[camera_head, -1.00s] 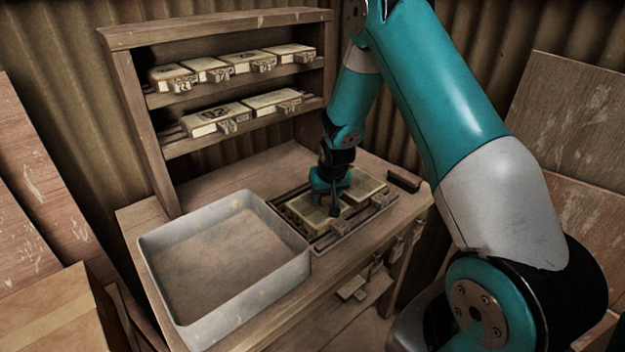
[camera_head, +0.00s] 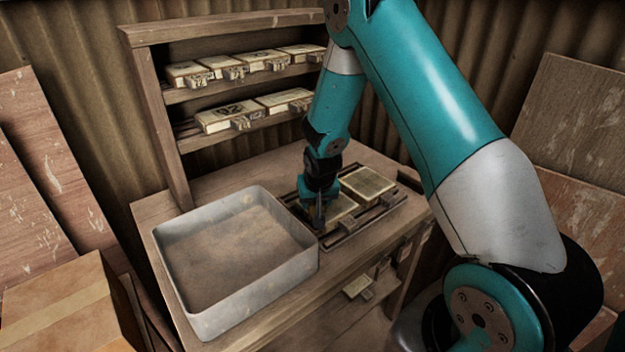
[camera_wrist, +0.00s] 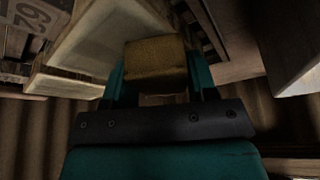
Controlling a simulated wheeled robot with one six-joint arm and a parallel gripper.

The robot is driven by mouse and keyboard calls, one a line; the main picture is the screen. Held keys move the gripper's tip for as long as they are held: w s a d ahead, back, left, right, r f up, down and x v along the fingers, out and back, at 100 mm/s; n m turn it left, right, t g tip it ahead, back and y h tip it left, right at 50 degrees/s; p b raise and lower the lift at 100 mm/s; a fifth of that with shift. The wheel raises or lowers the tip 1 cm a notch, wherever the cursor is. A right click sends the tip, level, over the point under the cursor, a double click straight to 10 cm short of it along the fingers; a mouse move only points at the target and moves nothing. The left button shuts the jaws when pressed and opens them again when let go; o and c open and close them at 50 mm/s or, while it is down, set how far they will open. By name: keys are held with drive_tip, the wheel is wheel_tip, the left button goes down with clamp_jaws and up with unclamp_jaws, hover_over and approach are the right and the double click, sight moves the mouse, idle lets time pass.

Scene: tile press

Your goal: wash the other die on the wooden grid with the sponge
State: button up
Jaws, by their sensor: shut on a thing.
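My gripper (camera_head: 316,212) is shut on a yellow-brown sponge, which shows best between the fingers in the wrist view (camera_wrist: 155,65). In the head view the gripper is low at the left side of the nearer, left die (camera_head: 341,208) on the wooden grid (camera_head: 352,237). The gripper hides part of this die, and I cannot tell whether the sponge touches it. The other die (camera_head: 368,184) sits to the right on the grid, pale-topped and clear of the gripper. A pale block (camera_wrist: 90,45) lies close left of the sponge in the wrist view.
A grey metal basin (camera_head: 240,303) with a brownish inside stands just left of the grid. A wooden shelf (camera_head: 163,120) behind holds several dies with metal clasps. Bare bench top (camera_head: 235,178) lies between shelf and grid.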

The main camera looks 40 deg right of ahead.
drive_tip(key=shift+s+a, duration=0.1)
drive_tip(key=shift+a, duration=0.3)
drive_tip(key=shift+a+r+p, duration=0.1)
drive_tip(key=shift+r+p, duration=0.2)
drive_tip(key=shift+p, duration=0.15)
wheel_tip(320, 180, up, 2)
drive_tip(key=shift+r+p, duration=0.1)
drive_tip(key=shift+p, duration=0.2)
drive_tip(key=shift+r+p, duration=1.95)
drive_tip(key=shift+r, duration=0.75)
drive_tip(key=shift+f, duration=0.1)
